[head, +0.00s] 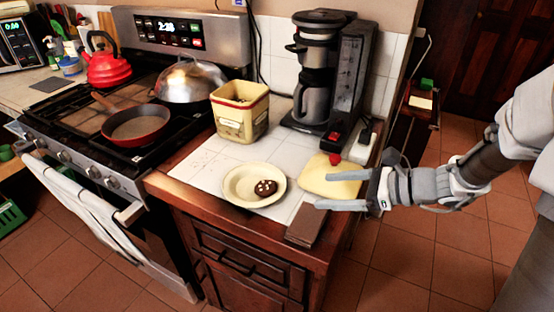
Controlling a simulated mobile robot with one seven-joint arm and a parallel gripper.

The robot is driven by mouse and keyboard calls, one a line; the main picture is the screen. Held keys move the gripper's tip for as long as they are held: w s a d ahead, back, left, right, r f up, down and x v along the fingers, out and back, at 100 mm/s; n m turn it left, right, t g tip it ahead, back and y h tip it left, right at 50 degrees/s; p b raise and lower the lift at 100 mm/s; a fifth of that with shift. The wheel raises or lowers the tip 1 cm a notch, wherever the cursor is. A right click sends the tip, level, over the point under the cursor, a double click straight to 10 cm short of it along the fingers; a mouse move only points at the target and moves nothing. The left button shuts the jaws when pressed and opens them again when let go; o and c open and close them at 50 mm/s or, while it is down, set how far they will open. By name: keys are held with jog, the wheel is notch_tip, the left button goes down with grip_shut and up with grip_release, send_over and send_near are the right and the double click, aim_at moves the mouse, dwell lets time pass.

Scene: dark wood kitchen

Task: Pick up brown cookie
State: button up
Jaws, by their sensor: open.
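The brown cookie (265,188) is round and dark with light spots on top. It lies in a cream-coloured shallow bowl (237,197) on the white tiled counter, toward the right side of the bowl. My gripper (322,191) reaches in from the right, to the right of the bowl. Its fingers point left and are spread open, with nothing held between them. The upper finger overlaps a yellow board or cloth (331,173) in the view; I cannot tell whether it touches.
A brown flat block (305,226) lies at the counter's front edge. A cream canister (240,111) and a coffee maker (320,75) stand behind. A small red object (335,159) sits by the yellow board. The stove with a red pan (136,126) is at left.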

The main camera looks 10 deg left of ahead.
aim_at(268, 186)
jog(key=shift+w+d+f+m, duration=0.2)
jog(key=shift+w+f+m, duration=0.2)
jog(key=shift+w, duration=0.05)
jog(key=shift+w+a+f+t, duration=0.15)
jog(key=shift+w+f+t, duration=0.05)
jog(key=shift+t, duration=0.1)
jog(key=b+x, duration=0.3)
jog(key=x, duration=1.4)
jog(key=shift+w+r+b, duration=0.2)
jog(key=shift+b, duration=0.15)
jog(key=c, duration=1.1)
jog(key=shift+r, duration=0.1)
jog(key=shift+r, duration=0.1)
notch_tip(268, 186, up, 5)
jog(key=shift+s+f+p, duration=0.15)
jog(key=shift+f+p, duration=0.05)
jog(key=shift+p, duration=0.7)
jog(key=s+d+r+p, duration=0.2)
jog(key=s+d+r, duration=0.4)
jog(key=s, duration=0.3)
jog(key=shift+s, duration=0.35)
